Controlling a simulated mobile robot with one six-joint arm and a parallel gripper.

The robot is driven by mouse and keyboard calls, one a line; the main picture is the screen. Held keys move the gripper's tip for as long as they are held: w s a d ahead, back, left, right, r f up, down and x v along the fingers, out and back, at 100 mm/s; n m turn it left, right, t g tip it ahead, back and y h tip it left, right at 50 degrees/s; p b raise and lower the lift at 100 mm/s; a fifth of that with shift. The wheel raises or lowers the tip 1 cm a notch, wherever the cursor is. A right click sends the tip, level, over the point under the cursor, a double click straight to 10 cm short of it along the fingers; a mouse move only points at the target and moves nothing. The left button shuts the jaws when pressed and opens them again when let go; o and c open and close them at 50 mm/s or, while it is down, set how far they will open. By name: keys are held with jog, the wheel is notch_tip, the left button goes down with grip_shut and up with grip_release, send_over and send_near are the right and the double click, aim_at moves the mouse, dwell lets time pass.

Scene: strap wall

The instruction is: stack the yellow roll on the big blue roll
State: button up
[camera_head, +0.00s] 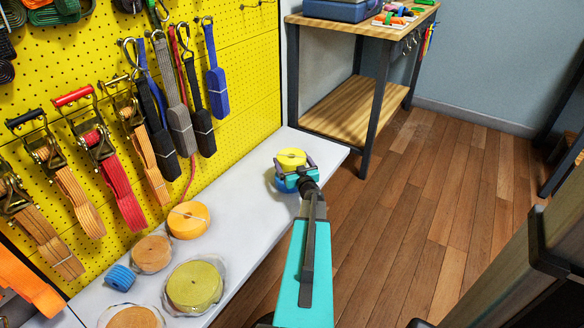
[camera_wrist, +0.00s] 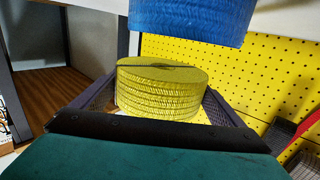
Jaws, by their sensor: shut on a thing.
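The yellow roll (camera_head: 291,157) is between the jaws of my gripper (camera_head: 296,168) at the far end of the white bench. In the wrist view, which looks upside down, the yellow roll (camera_wrist: 160,92) sits between the two dark fingers (camera_wrist: 160,100). The big blue roll (camera_head: 283,184) is partly hidden below the yellow roll and the gripper in the head view. In the wrist view the big blue roll (camera_wrist: 192,18) is at the top edge, and a gap separates it from the yellow roll. My gripper is shut on the yellow roll.
The white bench (camera_head: 245,185) holds an orange roll (camera_head: 188,220), a tan roll (camera_head: 152,253), a wrapped yellow-green roll (camera_head: 194,286) and a small blue roll (camera_head: 120,277) nearer me. Straps hang on the yellow pegboard (camera_head: 250,60) beside it. A wooden table (camera_head: 365,24) stands beyond.

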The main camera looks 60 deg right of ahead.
jog(key=shift+f+b, duration=0.95)
jog(key=shift+f, duration=0.7)
jog(key=shift+f, duration=0.2)
jog(key=o, duration=1)
jog(key=shift+r, duration=0.15)
jog(key=shift+s+a, duration=0.1)
jog(key=p+v, duration=0.2)
jog(key=v, duration=0.8)
jog(key=shift+s+a+r+p, duration=0.1)
jog(key=shift+a+r+p, duration=0.05)
jog(key=shift+p, duration=0.2)
jog(key=shift+s+a, duration=0.4)
jog(key=shift+s, duration=0.15)
jog(key=shift+s, duration=0.1)
